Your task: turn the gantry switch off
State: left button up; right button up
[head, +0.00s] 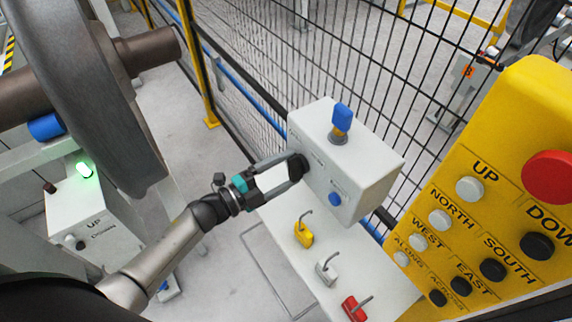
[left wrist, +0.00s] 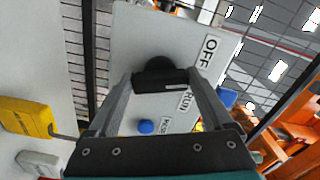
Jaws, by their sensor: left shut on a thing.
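The gantry switch is a black rotary knob (left wrist: 160,72) on the face of a grey control box (head: 345,160). An OFF label (left wrist: 207,52) and a RUN label (left wrist: 185,101) stand beside it in the left wrist view. My left gripper (head: 297,168) has its two fingers around the knob and is shut on it. The fingers hide part of the knob in the head view, and I cannot tell exactly which label it points to. My right gripper is not in view.
The box has a blue button (head: 335,199) on its face and a blue-topped key switch (head: 342,118) on top. Yellow (head: 303,234), white (head: 326,268) and red (head: 355,308) padlocks hang below. A yellow pendant (head: 505,130) stands at right, a wheelset (head: 85,80) at left, mesh fence behind.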

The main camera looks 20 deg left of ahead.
pick_arm(q)
jog(key=n+p, duration=0.1)
jog(key=n, duration=0.4)
jog(key=shift+f, duration=0.1)
dwell(0.7)
jog(key=o, duration=1.1)
jog(key=shift+o, duration=0.2)
jog(key=shift+s, duration=0.1)
jog(key=v, duration=1.5)
jog(key=shift+b, duration=0.3)
